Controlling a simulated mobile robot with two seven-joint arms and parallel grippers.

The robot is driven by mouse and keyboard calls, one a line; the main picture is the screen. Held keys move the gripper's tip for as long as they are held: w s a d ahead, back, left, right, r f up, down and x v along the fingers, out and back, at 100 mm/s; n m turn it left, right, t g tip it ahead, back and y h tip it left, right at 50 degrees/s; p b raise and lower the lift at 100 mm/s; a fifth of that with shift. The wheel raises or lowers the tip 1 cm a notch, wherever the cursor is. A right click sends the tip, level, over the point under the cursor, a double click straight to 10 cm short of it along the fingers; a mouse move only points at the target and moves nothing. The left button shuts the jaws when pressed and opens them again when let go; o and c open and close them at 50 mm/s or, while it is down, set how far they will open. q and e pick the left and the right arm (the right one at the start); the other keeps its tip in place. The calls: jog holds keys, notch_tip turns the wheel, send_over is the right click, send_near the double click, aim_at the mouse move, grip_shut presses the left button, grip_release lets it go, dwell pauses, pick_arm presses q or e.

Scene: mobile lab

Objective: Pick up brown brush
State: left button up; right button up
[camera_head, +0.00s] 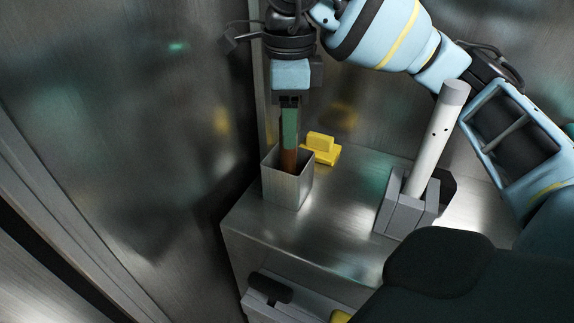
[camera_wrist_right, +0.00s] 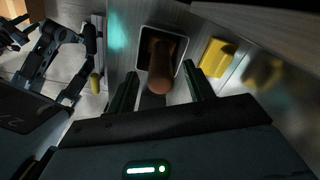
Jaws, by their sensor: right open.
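The brown brush (camera_head: 289,161) stands upright in an open square metal container (camera_head: 288,188) on the steel cabinet top. In the right wrist view, the rounded end of the brown brush (camera_wrist_right: 161,78) points toward the camera, with the container's rim (camera_wrist_right: 146,30) around it. The lower part of the brush is hidden inside the container. My right gripper (camera_head: 290,143) points down over the container. In the wrist view, my right gripper's (camera_wrist_right: 161,72) fingers are apart, one on each side of the brush, with gaps visible. My left gripper is not in view.
A yellow block-like object (camera_head: 322,150) lies behind the container. A white cylinder (camera_head: 437,140) stands tilted in a grey holder (camera_head: 404,213) to the right. The cabinet top (camera_head: 335,215) is bare between them. Metal walls (camera_head: 130,110) stand close on the left.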

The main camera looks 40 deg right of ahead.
aim_at(288, 157)
notch_tip(288, 157, down, 3)
jog(key=shift+r+b, duration=0.1)
jog(key=shift+b, duration=0.2)
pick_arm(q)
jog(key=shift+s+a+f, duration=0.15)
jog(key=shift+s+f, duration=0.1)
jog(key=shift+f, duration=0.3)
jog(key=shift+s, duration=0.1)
pick_arm(e)
jog(key=shift+c, duration=1.1)
jog(key=c, duration=0.8)
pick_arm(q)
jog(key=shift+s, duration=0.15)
pick_arm(e)
jog(key=shift+c, duration=0.2)
jog(key=shift+r, duration=0.1)
